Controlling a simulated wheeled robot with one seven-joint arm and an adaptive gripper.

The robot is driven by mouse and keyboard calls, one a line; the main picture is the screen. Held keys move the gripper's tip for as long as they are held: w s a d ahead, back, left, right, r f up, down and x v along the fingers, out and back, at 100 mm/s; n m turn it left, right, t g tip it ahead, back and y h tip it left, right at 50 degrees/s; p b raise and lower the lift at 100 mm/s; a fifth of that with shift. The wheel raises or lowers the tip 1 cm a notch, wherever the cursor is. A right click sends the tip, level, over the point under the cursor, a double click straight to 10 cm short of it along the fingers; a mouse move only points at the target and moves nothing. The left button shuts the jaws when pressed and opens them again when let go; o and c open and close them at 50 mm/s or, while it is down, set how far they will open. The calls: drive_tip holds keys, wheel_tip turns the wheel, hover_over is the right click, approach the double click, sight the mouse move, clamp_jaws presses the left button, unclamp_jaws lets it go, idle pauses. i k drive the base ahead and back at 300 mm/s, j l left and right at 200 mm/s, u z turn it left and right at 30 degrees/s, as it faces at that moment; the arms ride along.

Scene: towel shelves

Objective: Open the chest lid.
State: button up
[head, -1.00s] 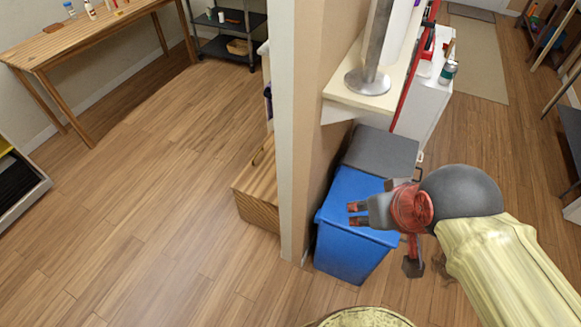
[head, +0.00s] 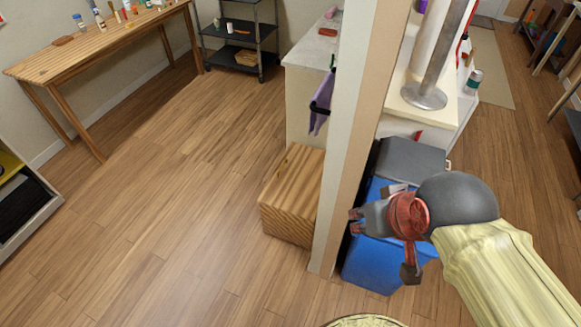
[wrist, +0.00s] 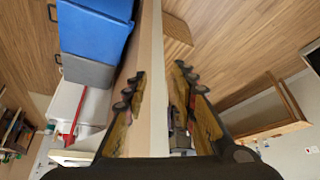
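The chest (head: 292,195) is a light wooden box on the floor, left of the wall end in the head view. Its lid looks shut, and its right side is partly hidden by the wall. A wooden piece, likely the chest (wrist: 177,36), shows at the top of the wrist view. My gripper (head: 355,221) is to the right of the chest, in front of the wall end and over the blue bin side.
The narrow wall end (head: 345,150) stands between the chest and my gripper. A blue bin (head: 375,264) and a grey bin (head: 410,157) stand right of it. A white cabinet (head: 305,95) with a purple cloth (head: 321,103) is behind the chest. The floor left and front is clear.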

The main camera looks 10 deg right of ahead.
sight(293, 188)
drive_tip(key=i+j+z, duration=0.35)
drive_tip(key=i+j, duration=0.15)
drive_tip(key=i+j+z, duration=0.15)
drive_tip(key=j, duration=0.25)
drive_tip(key=i+j+z, duration=0.15)
drive_tip(key=i+j, duration=0.15)
drive_tip(key=i+j+z, duration=0.15)
drive_tip(key=j, duration=0.3)
drive_tip(key=i+j+z, duration=0.2)
drive_tip(key=j, duration=0.25)
